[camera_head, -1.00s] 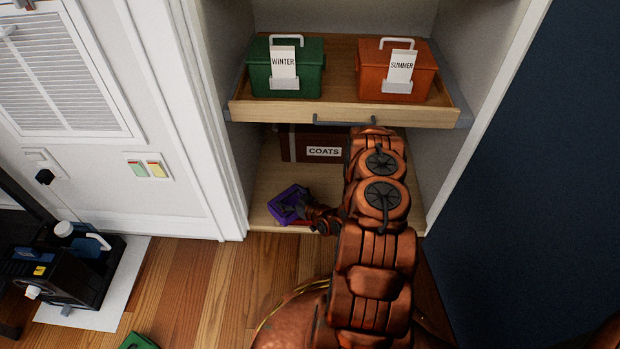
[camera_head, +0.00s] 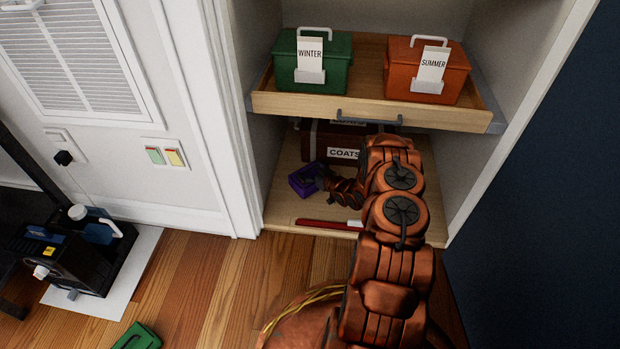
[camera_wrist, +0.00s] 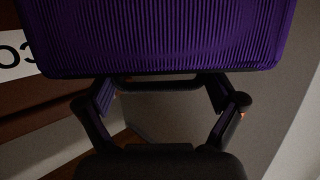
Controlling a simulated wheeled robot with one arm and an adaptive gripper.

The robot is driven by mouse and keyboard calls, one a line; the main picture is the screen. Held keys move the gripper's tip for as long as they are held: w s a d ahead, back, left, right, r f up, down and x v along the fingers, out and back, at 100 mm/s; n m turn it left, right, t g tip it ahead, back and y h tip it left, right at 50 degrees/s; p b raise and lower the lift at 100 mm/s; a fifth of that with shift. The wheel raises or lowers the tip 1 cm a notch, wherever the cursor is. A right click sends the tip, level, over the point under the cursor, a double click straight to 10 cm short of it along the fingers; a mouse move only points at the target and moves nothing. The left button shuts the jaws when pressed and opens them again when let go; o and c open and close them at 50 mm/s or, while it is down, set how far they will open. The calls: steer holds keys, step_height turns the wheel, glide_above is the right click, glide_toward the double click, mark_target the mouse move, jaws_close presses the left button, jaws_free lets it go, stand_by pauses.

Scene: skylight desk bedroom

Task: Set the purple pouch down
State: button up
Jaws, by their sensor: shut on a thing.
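The purple pouch (camera_head: 302,181) is in the lower compartment of the closet, at its left side, in front of the brown COATS box. My gripper (camera_head: 323,178) is shut on it, reaching in from the right. In the wrist view the ribbed purple pouch (camera_wrist: 160,38) fills the top, with the fingers of my gripper (camera_wrist: 160,88) at its near edge. I cannot tell whether the pouch touches the compartment floor (camera_head: 285,205). My arm hides the right part of the compartment.
A red-and-white stick-like thing (camera_head: 328,224) lies at the compartment's front edge. The COATS box (camera_head: 322,150) stands behind. Above, a pull-out tray (camera_head: 365,112) holds a green WINTER box (camera_head: 335,75) and an orange SUMMER box (camera_head: 398,82). The closet's left wall is close to the pouch.

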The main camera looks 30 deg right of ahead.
mark_target(310, 174)
steer(key=shift+f+b, duration=0.5)
steer(key=shift+f, duration=1)
steer(key=shift+a+f, duration=0.1)
steer(key=shift+f, duration=0.05)
steer(key=o, duration=1.4)
steer(key=shift+s+r, duration=0.1)
steer(key=shift+r, duration=0.15)
steer(key=p+v, duration=0.3)
steer(key=v, duration=0.4)
steer(key=shift+s, duration=0.2)
